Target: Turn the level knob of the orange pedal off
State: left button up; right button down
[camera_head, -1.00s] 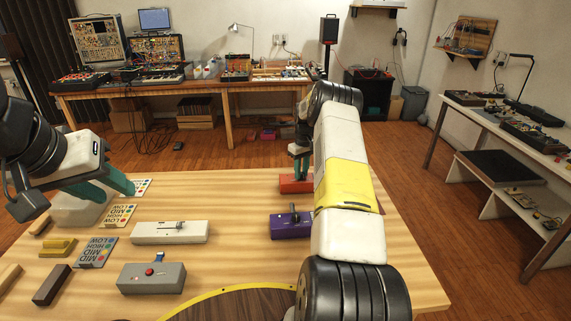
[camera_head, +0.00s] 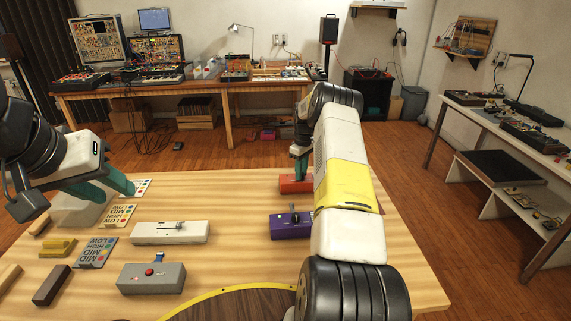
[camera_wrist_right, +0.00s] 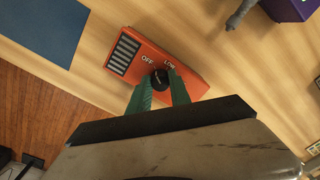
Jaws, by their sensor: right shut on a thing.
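The orange pedal (camera_head: 296,185) lies at the far edge of the wooden table in the head view, partly behind my right arm. In the right wrist view the orange pedal (camera_wrist_right: 190,62) shows OFF and LOW labels and a striped grille. Its black knob (camera_wrist_right: 160,77) sits between the teal fingers of my right gripper (camera_wrist_right: 162,88), which is shut on it. I cannot read clearly where the knob points. In the head view my right gripper (camera_head: 301,168) reaches down onto the pedal. My left gripper (camera_head: 118,191) is open and empty above the table's left side, near the cards.
A purple pedal (camera_head: 291,226), a white slider box (camera_head: 168,233) and a grey box with a red button (camera_head: 152,278) stand on the table. LOW/MID/HIGH cards (camera_head: 96,252) and small blocks (camera_head: 52,285) lie at the left. A round brown board (camera_head: 240,303) is at the front.

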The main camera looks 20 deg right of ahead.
jog(key=c, duration=1.2)
grip_release()
jog(key=shift+w+d+r, duration=0.1)
jog(key=shift+r, duration=3.8)
jog(key=shift+r, duration=0.1)
